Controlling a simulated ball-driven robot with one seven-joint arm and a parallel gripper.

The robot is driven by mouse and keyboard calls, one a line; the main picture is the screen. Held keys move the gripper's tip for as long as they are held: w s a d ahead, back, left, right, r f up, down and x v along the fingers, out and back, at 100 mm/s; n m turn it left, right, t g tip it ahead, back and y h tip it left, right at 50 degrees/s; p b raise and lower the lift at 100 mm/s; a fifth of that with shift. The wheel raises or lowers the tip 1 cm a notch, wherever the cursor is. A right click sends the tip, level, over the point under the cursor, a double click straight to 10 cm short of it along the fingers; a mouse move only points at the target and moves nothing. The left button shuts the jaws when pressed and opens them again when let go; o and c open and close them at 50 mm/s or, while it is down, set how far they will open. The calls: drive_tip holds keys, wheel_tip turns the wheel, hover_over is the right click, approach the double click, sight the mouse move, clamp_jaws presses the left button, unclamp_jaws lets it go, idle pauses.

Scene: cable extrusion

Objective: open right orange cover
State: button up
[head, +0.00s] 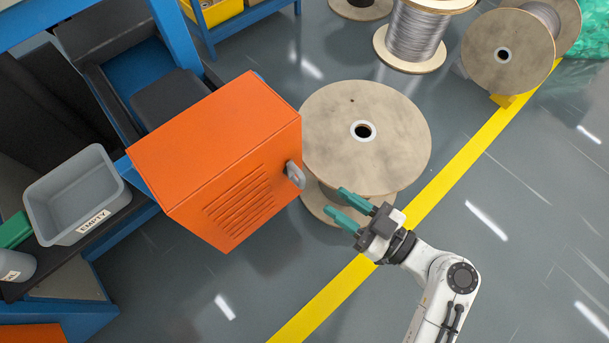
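The orange cover (215,160) is a boxy orange housing left of the picture's middle, with slotted vents on its front face. It looks shut. A grey handle (295,175) sits at the right edge of the vented face. My gripper (341,204) comes in from the lower right, with two teal fingers spread apart and nothing between them. The fingertips point toward the handle and are a short way to its right and below, apart from it in the picture.
A large wooden cable spool (390,165) stands behind my gripper, close to the cover. A grey bin (75,190) marked EMPTY sits at left by the blue frame (176,38). A yellow floor line (450,170) crosses at right. The floor below the cover is clear.

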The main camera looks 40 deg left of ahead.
sight(304, 181)
drive_tip(key=a, duration=0.3)
drive_tip(key=s+a+b, duration=0.1)
drive_tip(key=a, duration=0.6)
drive_tip(key=shift+s+b, duration=0.15)
drive_tip(key=shift+b, duration=0.25)
clamp_jaws()
drive_tip(key=shift+s, duration=0.1)
